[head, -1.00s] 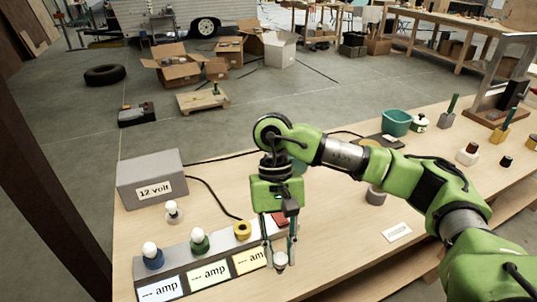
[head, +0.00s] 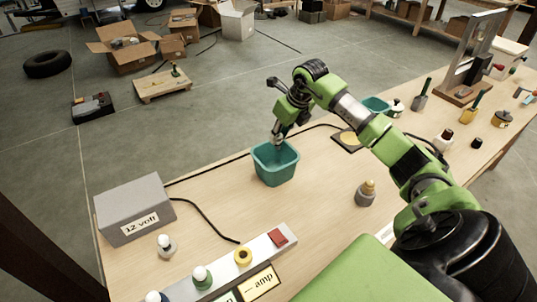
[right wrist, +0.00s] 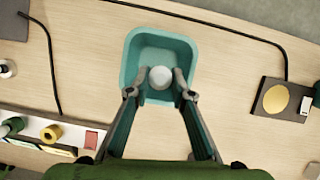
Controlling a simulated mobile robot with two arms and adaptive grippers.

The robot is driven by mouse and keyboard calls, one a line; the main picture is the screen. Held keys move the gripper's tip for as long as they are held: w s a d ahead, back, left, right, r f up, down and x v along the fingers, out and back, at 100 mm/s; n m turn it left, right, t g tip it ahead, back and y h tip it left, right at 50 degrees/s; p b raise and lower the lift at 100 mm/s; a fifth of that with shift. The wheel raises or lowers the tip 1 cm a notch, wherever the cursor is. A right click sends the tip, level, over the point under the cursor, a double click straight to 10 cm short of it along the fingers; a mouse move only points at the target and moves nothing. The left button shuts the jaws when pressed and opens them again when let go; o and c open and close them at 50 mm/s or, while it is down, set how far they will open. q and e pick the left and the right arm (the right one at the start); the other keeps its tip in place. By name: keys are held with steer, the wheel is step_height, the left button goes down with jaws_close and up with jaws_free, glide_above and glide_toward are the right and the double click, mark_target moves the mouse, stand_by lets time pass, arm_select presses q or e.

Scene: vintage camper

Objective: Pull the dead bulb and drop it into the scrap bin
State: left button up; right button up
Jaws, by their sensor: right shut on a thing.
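My right gripper (head: 277,140) hangs over the teal bin (head: 275,181) on the workbench. It is shut on a white round bulb (right wrist: 160,77), which shows between the fingertips in the right wrist view, against the inside of the bin (right wrist: 131,70). In the head view the bulb is small at the fingertips, over the bin's far part. The yellow socket (head: 243,257) on the grey strip is empty. The green socket (head: 202,281) and the blue socket (head: 155,298) hold white bulbs. My left gripper is not in view.
The 12 volt box (head: 135,208) stands at left, its black cable running across the bench. A bulb in a grey base (head: 166,246) stands in front of it. A grey holder with a tan top (head: 367,194) stands right of the bin. A second teal container (head: 376,105) is farther back.

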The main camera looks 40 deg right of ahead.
steer(key=shift+d+r+m, duration=0.15)
steer(key=shift+d+m, duration=0.15)
steer(key=shift+d, duration=0.35)
steer(key=shift+s+f+b, duration=0.15)
steer(key=shift+f+b, duration=0.3)
steer(key=shift+f, duration=0.15)
step_height(320, 180, down, 5)
steer(key=b, duration=0.2)
steer(key=shift+r+b, duration=0.15)
steer(key=shift+b, duration=0.25)
steer(key=o, duration=1)
steer(key=shift+o, duration=0.2)
